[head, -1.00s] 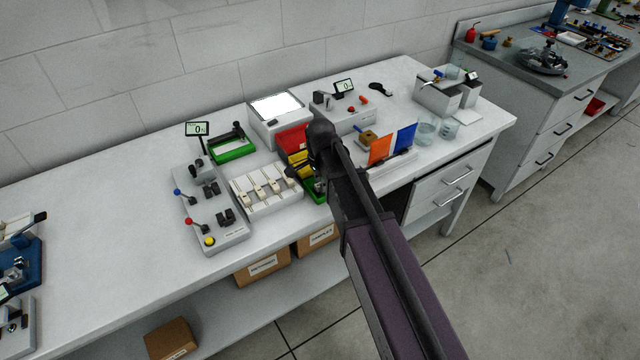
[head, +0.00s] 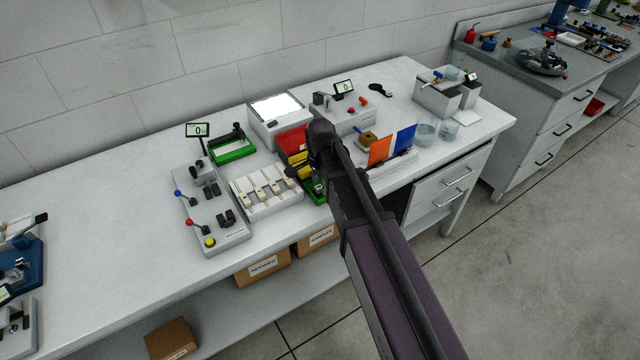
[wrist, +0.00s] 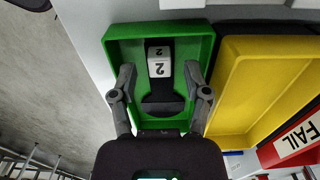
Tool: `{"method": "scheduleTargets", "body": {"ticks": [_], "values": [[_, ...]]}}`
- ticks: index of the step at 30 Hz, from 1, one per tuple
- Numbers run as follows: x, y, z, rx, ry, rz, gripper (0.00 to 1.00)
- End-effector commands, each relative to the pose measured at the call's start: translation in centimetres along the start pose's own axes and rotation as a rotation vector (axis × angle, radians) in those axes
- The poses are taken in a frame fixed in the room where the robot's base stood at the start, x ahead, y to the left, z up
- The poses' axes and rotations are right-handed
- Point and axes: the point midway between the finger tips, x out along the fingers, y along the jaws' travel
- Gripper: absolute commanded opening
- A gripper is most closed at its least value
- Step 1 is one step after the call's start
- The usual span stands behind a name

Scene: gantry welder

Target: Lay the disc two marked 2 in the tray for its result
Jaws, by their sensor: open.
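The disc two (wrist: 160,70) is a black piece with a white label marked 2. In the wrist view it lies inside the green tray (wrist: 118,48), its rounded dark end toward my gripper. My gripper (wrist: 160,76) is open, one finger on each side of the disc, with gaps between the fingers and the label. The yellow tray (wrist: 232,85) is beside the green one, and the red tray marked FAIL (wrist: 296,142) is beyond it. In the head view the green tray (head: 317,194) shows partly, and my arm hides most of my gripper.
A white rack (head: 265,190) and a grey lever panel (head: 212,215) stand left of the trays. Orange and blue cards (head: 392,146) and glass beakers (head: 426,133) stand to the right. A second green box (head: 233,149) is behind the rack.

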Motion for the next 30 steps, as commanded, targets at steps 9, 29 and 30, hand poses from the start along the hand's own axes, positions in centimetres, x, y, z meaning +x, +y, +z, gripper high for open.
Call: {"method": "scheduleTargets", "body": {"ticks": [9,29,30], "values": [[-2.7,0.0,0.0,0.000,0.000,0.000,0.61],[-8.1,0.0,0.0,0.000,0.000,0.000,0.61],[-8.4,0.0,0.0,0.000,0.000,0.000,0.61]]}}
